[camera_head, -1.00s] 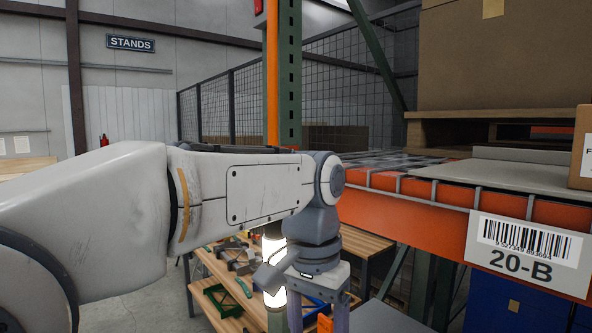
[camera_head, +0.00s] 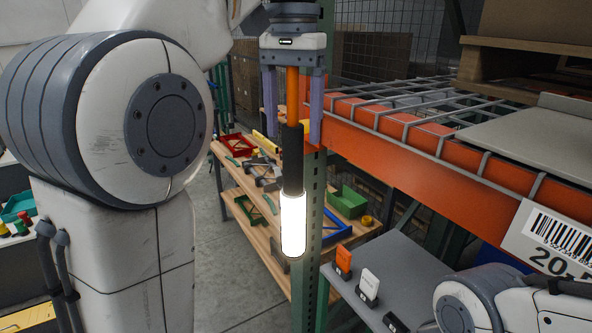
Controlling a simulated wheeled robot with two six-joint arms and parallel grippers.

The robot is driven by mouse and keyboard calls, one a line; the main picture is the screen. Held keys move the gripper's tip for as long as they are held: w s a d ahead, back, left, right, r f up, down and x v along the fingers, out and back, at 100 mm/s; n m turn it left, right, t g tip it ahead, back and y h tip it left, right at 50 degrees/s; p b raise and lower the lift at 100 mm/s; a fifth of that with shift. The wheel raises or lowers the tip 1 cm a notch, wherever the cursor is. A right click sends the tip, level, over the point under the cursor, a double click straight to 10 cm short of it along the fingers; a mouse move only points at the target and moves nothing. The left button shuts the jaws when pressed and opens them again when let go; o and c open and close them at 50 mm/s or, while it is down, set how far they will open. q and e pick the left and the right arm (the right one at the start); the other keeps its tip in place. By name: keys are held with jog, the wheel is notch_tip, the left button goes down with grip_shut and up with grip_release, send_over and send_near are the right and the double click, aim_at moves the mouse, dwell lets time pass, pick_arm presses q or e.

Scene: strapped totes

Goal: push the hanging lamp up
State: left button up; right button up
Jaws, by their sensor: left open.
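The hanging lamp has a black upper part and a glowing white tube (camera_head: 293,226). It hangs upright near the middle of the head view, in front of the green rack post. My left gripper (camera_head: 292,145) points down above the tube, with its two purple fingers spread wide. In the picture the lamp's black part and an orange strip above it show between the fingers. I cannot tell whether the fingers touch the lamp or how far apart in depth they are. The lamp's upper end is hidden behind the gripper body. My right gripper is out of view.
An orange rack beam (camera_head: 420,170) with wire mesh runs to the right, bearing a 20-B label (camera_head: 550,240). A wooden bench (camera_head: 262,235) with trays and tools stands behind the lamp. A grey shelf (camera_head: 400,275) with small orange and white items lies below right.

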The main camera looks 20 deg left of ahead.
aim_at(293, 170)
pick_arm(q)
notch_tip(293, 170, down, 8)
jog(key=shift+f, duration=0.15)
jog(key=shift+c, duration=0.4)
grip_shut()
dwell(1.3)
